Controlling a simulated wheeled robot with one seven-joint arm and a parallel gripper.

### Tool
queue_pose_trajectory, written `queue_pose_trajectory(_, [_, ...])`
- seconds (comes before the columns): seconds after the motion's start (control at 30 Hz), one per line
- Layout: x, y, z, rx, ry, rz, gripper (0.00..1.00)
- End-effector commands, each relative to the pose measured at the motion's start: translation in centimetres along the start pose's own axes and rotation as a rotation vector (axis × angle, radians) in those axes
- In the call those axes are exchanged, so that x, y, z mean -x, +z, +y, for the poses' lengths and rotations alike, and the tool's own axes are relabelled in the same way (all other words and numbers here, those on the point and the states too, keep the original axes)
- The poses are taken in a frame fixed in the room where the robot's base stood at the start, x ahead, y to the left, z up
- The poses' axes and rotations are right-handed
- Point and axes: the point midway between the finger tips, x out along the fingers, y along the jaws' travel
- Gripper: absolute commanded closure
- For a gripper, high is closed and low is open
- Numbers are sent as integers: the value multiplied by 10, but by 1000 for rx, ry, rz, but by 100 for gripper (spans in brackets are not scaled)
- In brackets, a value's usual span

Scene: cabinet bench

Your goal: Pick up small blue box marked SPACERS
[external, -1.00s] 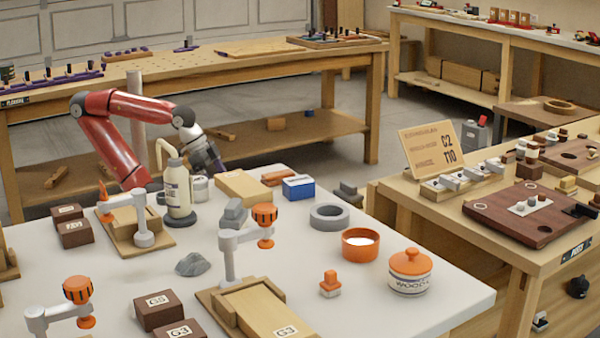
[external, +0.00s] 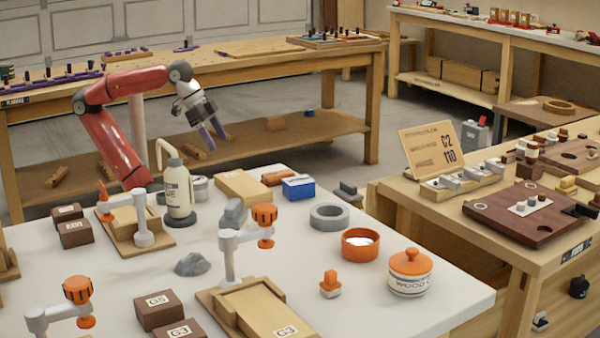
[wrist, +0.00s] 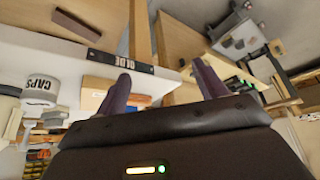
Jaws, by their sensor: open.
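The small blue box (external: 298,188) with a white top sits at the back of the white table in the external view; its marking is too small to read. My gripper (external: 213,133) is open and empty. It hangs in the air beyond the table's back edge, up and to the left of the box in the picture, clear of it. In the wrist view my gripper's two dark purple fingers (wrist: 162,84) are spread with nothing held between them. I cannot pick out the blue box for sure in the wrist view.
A wooden block (external: 243,186) and a reddish-brown piece (external: 277,178) lie just left of the blue box. A grey ring (external: 329,217) lies in front right. A pump bottle (external: 179,190) stands farther left.

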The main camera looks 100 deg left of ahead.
Motion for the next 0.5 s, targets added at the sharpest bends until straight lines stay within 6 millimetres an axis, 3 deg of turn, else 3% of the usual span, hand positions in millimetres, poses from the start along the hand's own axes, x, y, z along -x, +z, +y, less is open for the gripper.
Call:
queue_pose_trajectory(0.03, [24, -15, 0, 0, 0, 5, 29])
queue_pose_trajectory(0.17, [76, -43, 0, 0, 0, 3, 29])
queue_pose_trajectory(0.37, [60, -120, 19, 138, -34, -81, 29])
queue_pose_trajectory(0.5, [40, -174, 47, 249, -84, -117, 29])
